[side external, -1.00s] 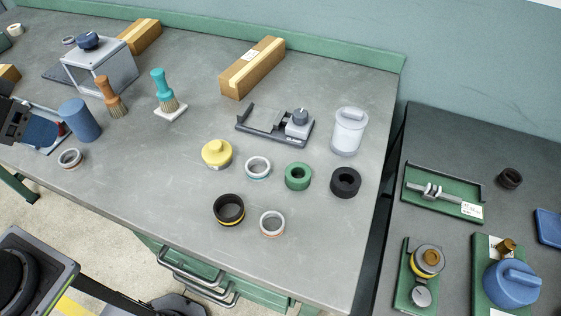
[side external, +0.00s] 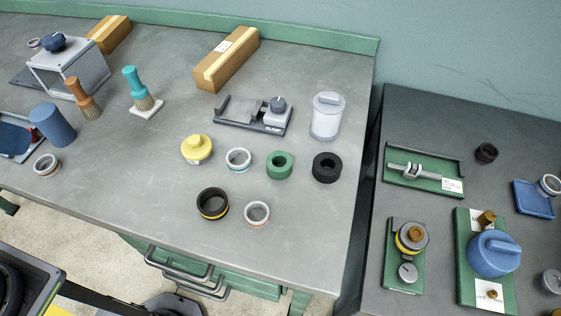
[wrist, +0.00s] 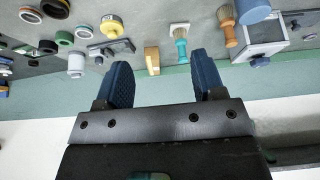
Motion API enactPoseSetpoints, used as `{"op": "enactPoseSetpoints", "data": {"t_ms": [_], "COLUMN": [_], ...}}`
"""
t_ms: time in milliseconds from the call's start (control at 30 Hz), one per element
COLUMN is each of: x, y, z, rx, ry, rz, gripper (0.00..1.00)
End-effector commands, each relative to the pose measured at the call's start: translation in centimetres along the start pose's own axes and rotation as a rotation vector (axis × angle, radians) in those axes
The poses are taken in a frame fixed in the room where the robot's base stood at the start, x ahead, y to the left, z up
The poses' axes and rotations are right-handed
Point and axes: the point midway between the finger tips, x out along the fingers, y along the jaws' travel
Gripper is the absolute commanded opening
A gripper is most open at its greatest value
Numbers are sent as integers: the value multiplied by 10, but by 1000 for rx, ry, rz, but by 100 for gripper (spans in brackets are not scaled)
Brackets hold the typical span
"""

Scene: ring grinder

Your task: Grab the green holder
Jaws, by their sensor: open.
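The green holder (side external: 280,165) is a short green ring with a dark hole, upright on the grey bench in the side external view. It sits between a white ring (side external: 238,160) and a black ring (side external: 326,167). In the wrist view the green holder (wrist: 65,36) is small, at the upper left. My gripper (wrist: 163,80) shows in the wrist view with two blue fingers wide apart and nothing between them. It is well away from the green holder. I cannot make out the gripper in the side external view.
A yellow knobbed part (side external: 197,149), a black-and-yellow ring (side external: 212,203) and another white ring (side external: 257,213) stand close around. The bench front right is clear. A second bench (side external: 345,285) stands at right.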

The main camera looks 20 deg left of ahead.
Motion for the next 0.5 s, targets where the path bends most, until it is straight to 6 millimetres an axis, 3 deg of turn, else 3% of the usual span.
{"op": "enactPoseSetpoints", "data": {"t_ms": [233, 500], "x": [0, -1], "y": [0, 1], "z": [0, -3], "rx": [0, 11], "ry": [0, -3], "rz": [0, 3], "gripper": [87, 87]}}
